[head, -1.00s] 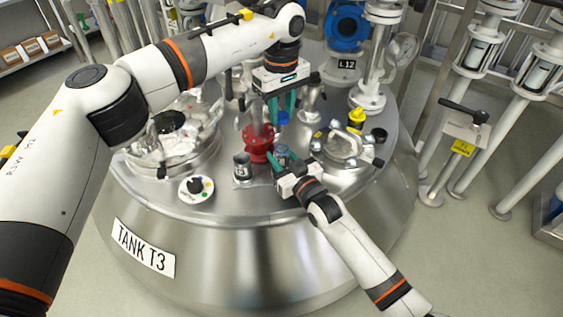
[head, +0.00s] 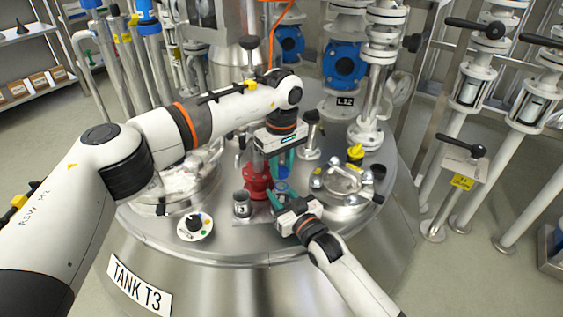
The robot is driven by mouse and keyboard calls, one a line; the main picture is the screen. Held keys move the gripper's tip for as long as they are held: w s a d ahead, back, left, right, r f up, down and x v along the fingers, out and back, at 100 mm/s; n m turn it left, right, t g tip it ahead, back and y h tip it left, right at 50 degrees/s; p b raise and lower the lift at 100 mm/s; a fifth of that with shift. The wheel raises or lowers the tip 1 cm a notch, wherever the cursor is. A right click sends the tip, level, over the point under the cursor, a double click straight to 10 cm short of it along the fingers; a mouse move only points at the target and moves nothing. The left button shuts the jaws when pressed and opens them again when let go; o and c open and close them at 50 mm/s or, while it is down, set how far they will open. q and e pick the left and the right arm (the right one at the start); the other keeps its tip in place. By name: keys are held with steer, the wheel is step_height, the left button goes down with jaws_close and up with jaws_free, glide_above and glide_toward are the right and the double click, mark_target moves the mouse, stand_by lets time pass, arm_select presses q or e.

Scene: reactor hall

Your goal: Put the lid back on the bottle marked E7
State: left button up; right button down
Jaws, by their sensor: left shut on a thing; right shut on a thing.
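My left gripper (head: 282,168) points down over the tank top, its green fingers shut on a small blue lid (head: 282,187). My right gripper (head: 281,203) comes in from the lower right, shut on a small bottle just below the lid. The bottle is mostly hidden by the fingers, and no E7 mark can be read. The lid is right above or at the bottle's mouth; I cannot tell whether they touch.
Close to the left of the grippers stands a red flanged fitting (head: 257,183). A grey cup (head: 241,205) and a round dial (head: 195,227) are farther left. A clamped hatch (head: 345,184) and a yellow-capped fitting (head: 355,153) stand to the right.

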mark_target(281, 196)
arm_select(q)
steer(key=shift+f, duration=0.9)
steer(key=shift+f, duration=0.55)
steer(key=shift+m, duration=0.3)
steer(key=m, duration=1.2)
steer(key=shift+m, duration=0.3)
steer(key=o, duration=0.9)
